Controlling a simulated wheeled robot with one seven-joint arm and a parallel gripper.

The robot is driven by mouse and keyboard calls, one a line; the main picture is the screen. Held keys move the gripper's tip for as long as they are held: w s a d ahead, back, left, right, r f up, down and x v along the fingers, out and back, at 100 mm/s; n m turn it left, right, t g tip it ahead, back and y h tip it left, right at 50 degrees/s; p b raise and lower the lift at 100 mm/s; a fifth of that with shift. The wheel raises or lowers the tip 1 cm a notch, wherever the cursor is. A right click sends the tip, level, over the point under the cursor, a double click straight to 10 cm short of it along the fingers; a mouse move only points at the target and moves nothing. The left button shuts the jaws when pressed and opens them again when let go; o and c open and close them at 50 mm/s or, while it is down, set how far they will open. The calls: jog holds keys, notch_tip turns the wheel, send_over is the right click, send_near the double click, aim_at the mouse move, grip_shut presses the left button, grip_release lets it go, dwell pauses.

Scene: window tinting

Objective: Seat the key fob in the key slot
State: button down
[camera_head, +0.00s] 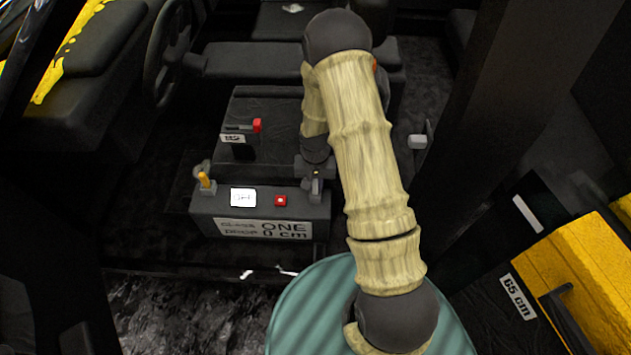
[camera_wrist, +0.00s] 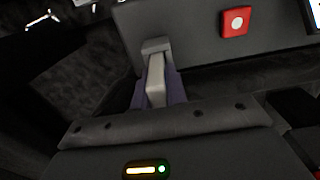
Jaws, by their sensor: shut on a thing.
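In the wrist view my gripper (camera_wrist: 157,88) is shut on a light grey piece, the key fob (camera_wrist: 155,78), held between two dark purplish fingers. The far end of the fob meets or overlaps a wider grey block (camera_wrist: 156,46) at the control box's edge. I cannot tell whether that block is part of the fob or of the slot. In the head view my gripper (camera_head: 316,183) is at the right end of the dark control box (camera_head: 262,205). The key slot's opening cannot be made out, so how deep the fob sits is not visible.
The box carries a yellow lever (camera_head: 205,181), a white display (camera_head: 243,197) and a red button (camera_head: 280,200), which also shows in the wrist view (camera_wrist: 235,22). A red-topped handle (camera_head: 257,126) stands behind. A steering wheel (camera_head: 166,55) is back left, a yellow case (camera_head: 580,262) right.

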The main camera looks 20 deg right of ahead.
jog(key=shift+f, duration=0.15)
jog(key=c, duration=1.3)
grip_release()
notch_tip(320, 180, up, 17)
jog(key=shift+r+p, duration=0.2)
jog(key=shift+p, duration=0.8)
